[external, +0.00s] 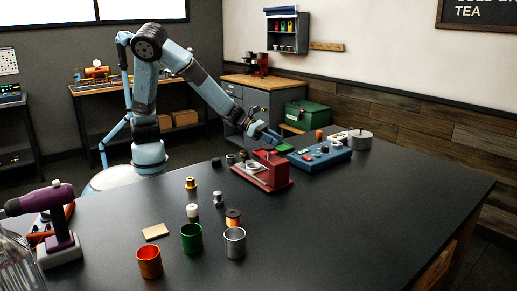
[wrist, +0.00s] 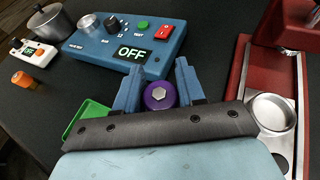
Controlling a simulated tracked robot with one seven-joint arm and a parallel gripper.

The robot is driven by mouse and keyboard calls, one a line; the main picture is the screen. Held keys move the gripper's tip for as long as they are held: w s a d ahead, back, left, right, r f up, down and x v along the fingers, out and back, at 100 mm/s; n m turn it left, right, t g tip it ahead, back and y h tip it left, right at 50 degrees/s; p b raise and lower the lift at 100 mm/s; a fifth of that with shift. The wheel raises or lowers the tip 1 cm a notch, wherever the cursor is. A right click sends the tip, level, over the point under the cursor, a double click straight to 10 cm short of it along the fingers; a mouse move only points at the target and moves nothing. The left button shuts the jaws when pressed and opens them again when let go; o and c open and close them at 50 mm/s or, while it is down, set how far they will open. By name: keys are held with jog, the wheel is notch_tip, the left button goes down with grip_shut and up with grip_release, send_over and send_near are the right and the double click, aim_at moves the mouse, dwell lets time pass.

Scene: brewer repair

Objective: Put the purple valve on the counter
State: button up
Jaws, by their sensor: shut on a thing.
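The purple valve (wrist: 160,96) shows in the wrist view as a round purple disc with a silver hex centre. It sits between the two blue fingers of my gripper (wrist: 158,88), which is shut on it. In the external view my gripper (external: 268,136) is low over the far part of the black counter (external: 350,215), behind the red brewer (external: 264,174). The valve cannot be made out there. I cannot tell whether the valve touches the surface below it.
The blue control box (wrist: 125,45) reading OFF stands just beyond my gripper. A green tray (wrist: 85,118) is at its left, the red brewer (wrist: 285,65) at its right. A pot (external: 360,139) stands farther off. The counter's right part is clear; several cups stand at the front.

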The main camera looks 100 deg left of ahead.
jog(key=w+a+r+n+y, duration=0.1)
jog(key=w+a+r, duration=0.15)
jog(key=a, duration=0.85)
jog(key=w+a+r+y, duration=0.1)
jog(key=a+r, duration=0.3)
jog(key=a, duration=0.7)
send_over(313, 142)
jog(key=f, duration=0.9)
jog(key=shift+s+d+f, duration=0.15)
jog(key=shift+s+d, duration=0.1)
jog(key=shift+d, duration=0.1)
jog(key=shift+w+f, duration=0.2)
jog(key=shift+f, duration=0.1)
jog(key=shift+f+t, duration=0.3)
jog(key=shift+f, duration=1.25)
jog(key=o, duration=0.9)
jog(key=shift+c, duration=0.2)
